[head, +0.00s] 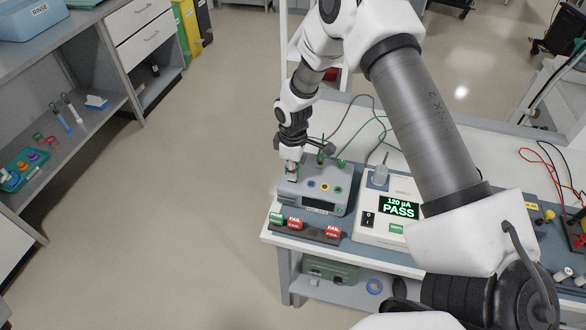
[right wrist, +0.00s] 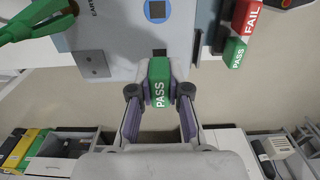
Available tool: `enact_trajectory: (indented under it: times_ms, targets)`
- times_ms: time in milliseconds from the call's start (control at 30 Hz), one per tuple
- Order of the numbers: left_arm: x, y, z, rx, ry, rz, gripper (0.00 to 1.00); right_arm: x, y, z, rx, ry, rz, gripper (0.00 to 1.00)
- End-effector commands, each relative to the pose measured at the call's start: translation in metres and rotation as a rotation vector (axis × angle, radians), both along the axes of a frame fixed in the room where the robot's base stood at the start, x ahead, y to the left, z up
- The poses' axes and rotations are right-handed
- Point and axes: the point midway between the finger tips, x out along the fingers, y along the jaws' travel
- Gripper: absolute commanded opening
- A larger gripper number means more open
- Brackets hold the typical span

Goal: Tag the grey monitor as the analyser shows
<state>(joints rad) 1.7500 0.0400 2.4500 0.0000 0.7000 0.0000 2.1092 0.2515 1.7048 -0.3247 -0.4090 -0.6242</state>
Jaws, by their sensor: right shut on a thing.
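The grey monitor (head: 317,194) stands on the bench, with coloured sockets and a dark display on it. The analyser (head: 372,230), a white box right of it, shows 120 µA PASS on its screen (head: 399,208). My right gripper (head: 291,172) is at the monitor's far left corner, shut on a green PASS tag (right wrist: 159,84). In the right wrist view the tag lies at the edge of the monitor (right wrist: 120,42); I cannot tell if it touches. My left gripper is not in view.
A dark tag rack (head: 313,233) in front of the monitor holds green and red tags. Cables with green clips (head: 341,163) run behind the monitor. Red and black leads (head: 552,170) are at the right. A shelf unit (head: 70,100) stands left across clear floor.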

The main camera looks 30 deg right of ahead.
Motion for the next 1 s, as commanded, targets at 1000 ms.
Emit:
enact_trajectory:
  times_ms: [1000]
  targets:
    - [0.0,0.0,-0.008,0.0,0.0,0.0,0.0,0.0,0.0,-0.014,0.0,0.0,0.0,0.0]
